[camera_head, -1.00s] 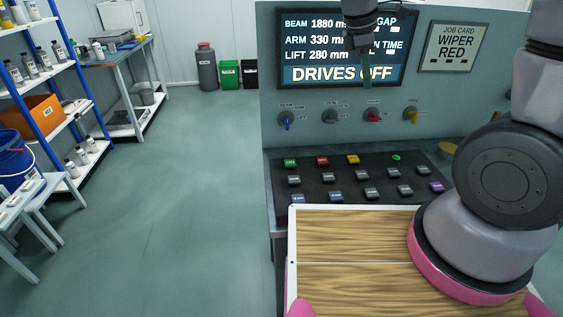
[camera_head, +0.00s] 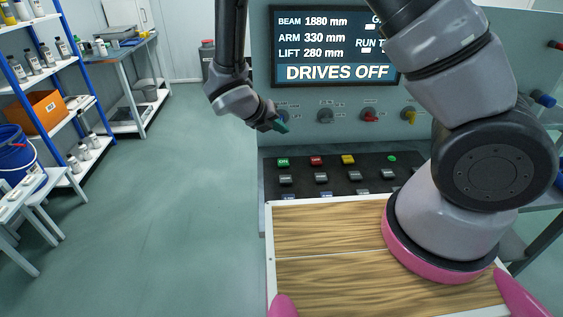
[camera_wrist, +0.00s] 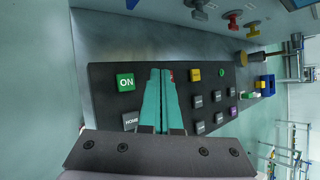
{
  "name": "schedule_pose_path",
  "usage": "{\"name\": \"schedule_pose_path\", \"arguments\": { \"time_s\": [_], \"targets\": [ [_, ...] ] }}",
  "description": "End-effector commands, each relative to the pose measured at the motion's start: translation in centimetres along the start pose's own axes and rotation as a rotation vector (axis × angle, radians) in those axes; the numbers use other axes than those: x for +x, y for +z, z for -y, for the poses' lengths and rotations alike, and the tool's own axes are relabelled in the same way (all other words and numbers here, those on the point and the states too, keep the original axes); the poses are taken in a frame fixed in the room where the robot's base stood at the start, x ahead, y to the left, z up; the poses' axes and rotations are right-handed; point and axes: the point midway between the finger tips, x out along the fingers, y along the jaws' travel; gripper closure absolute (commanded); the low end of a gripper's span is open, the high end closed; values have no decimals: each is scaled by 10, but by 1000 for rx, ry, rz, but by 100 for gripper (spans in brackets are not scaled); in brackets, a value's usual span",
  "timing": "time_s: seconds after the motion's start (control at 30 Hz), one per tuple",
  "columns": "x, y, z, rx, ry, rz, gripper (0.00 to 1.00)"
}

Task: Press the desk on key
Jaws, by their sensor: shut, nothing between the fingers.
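The green ON key (camera_head: 283,162) is at the left end of the back row of keys on the dark sloped desk (camera_head: 330,178). In the wrist view the green key (camera_wrist: 126,82) reads ON and stands uncovered, left of my fingers. My gripper (camera_head: 282,127) is shut and empty, with teal fingers. In the head view its tips show above the key, in front of the leftmost knob. In the wrist view my gripper (camera_wrist: 160,72) points across the desk between the ON key and a mostly hidden red key (camera_wrist: 171,76). I see no contact with the ON key.
The red key (camera_head: 316,160) and yellow key (camera_head: 348,159) share the green key's row. Grey keys (camera_head: 323,177) lie in front. Knobs (camera_head: 325,115) stick out of the upright panel. The screen (camera_head: 335,62) reads DRIVES OFF. Open floor (camera_head: 170,200) lies left.

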Motion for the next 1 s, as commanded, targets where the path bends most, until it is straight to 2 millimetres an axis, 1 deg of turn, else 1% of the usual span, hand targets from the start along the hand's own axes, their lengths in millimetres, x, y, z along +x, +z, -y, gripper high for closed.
{"name": "schedule_pose_path", "arguments": {
  "time_s": [0.23,0.37,0.8,1.0],
  "targets": [
    [1,-1,0,3,0,-1,100],
    [7,-5,-5,2,-1,-2,100],
    [48,-35,-35,2,-2,-2,100],
    [58,-43,-42,4,0,-2,100]
  ]
}}
